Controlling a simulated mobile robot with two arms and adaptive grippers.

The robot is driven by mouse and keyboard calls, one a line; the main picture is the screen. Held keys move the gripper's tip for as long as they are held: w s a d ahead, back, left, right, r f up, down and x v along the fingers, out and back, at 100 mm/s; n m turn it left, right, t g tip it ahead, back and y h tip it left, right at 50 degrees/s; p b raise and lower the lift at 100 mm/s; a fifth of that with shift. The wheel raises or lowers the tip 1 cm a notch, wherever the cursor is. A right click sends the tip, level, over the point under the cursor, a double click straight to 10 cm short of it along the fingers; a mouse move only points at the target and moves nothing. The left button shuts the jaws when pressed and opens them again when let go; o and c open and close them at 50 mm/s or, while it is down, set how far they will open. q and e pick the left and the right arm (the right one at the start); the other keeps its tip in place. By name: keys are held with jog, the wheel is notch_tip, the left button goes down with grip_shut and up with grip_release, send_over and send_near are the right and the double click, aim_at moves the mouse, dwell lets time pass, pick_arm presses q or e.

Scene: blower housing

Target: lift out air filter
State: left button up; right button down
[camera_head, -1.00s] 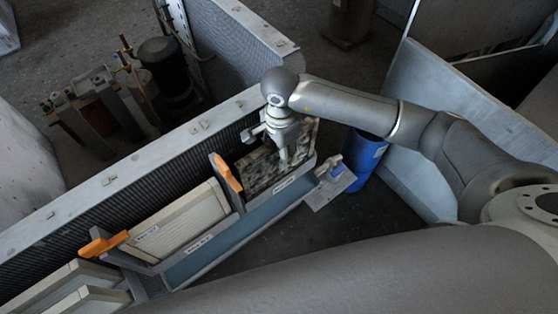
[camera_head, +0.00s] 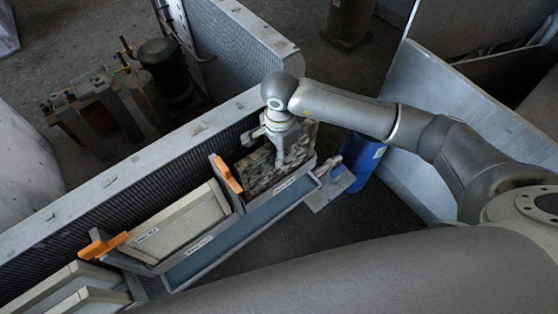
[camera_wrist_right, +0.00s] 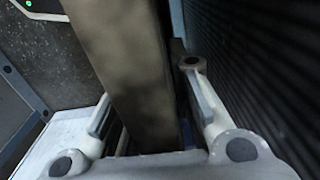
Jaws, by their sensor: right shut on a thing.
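A dirty, mottled brown air filter (camera_head: 256,172) stands on edge in the right-hand slot of the housing in the head view. My right gripper (camera_head: 281,160) reaches down over its top edge and is shut on it. In the right wrist view the dusty filter (camera_wrist_right: 128,75) runs between the two fingers; its lower part is hidden. My left gripper is not in view.
A clean, pale filter (camera_head: 180,228) stands in the slot to the left. An orange latch (camera_head: 228,174) sits between the two slots, and another orange latch (camera_head: 103,245) lies farther left. The housing wall (camera_head: 128,172) runs close behind. A blue drum (camera_head: 366,158) stands at right.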

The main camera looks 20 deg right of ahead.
jog(key=shift+r, duration=0.15)
notch_tip(320, 180, up, 10)
jog(key=shift+f+b, duration=0.1)
jog(key=shift+b, duration=0.65)
